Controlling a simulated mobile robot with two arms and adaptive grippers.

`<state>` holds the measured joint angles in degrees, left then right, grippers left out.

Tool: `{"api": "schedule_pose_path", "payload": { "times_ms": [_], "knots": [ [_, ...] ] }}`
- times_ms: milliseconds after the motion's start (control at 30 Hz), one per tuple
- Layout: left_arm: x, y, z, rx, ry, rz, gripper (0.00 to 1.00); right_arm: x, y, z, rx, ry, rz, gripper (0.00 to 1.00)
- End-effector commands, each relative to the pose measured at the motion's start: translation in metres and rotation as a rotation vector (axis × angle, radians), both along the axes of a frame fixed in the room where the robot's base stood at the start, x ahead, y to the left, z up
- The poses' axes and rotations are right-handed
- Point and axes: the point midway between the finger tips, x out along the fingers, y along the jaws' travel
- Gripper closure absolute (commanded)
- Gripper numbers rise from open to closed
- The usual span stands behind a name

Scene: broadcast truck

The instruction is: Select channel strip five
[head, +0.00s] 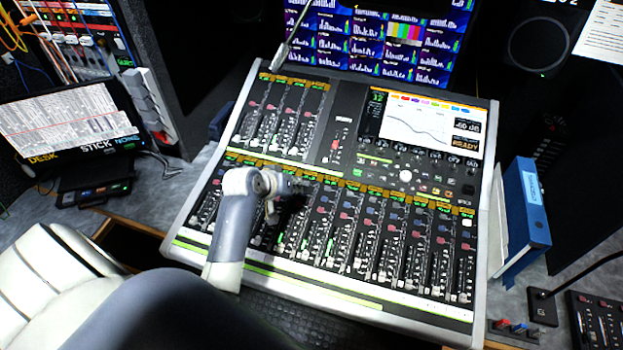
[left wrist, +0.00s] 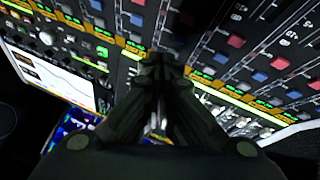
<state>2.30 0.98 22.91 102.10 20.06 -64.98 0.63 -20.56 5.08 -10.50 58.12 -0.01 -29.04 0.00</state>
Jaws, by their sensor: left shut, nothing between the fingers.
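The mixing console (head: 330,287) fills the middle of the head view, with a long lower row of channel strips and a shorter upper row at its left. My left gripper (head: 300,187) is over the upper part of the lower row, near the yellow label band. In the left wrist view my left gripper (left wrist: 160,62) is shut and empty, its fingertips close to the yellow-and-green label band (left wrist: 122,43) and the coloured buttons. I cannot tell whether the tips touch the panel. The arm hides some strips, and strip numbers are too small to read. My right gripper is not in view.
The console's screen (head: 415,122) is at its upper right, with a gooseneck lamp at its top left. A blue binder (head: 527,210) stands right of the console. A monitor (head: 70,122) is at the left. A white chair (head: 50,265) is at the lower left.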

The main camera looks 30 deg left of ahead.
Motion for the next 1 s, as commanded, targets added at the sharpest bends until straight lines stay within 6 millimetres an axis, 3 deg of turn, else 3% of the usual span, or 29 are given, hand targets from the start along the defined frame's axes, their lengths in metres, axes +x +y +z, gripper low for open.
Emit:
{"api": "schedule_pose_path", "payload": {
  "times_ms": [33, 200, 400, 1000],
  "knots": [
    [0.011, 0.006, 0.01, -0.028, -0.024, 0.026, 1.0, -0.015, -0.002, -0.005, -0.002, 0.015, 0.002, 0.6],
    [0.038, 0.023, 0.028, -0.105, -0.092, 0.097, 1.0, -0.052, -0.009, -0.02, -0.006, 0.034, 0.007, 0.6],
    [0.056, 0.034, 0.04, -0.164, -0.14, 0.148, 1.0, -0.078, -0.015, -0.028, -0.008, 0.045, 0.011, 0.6],
    [0.06, 0.037, 0.039, -0.177, -0.152, 0.16, 1.0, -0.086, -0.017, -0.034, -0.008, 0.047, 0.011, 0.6]
  ]
}}
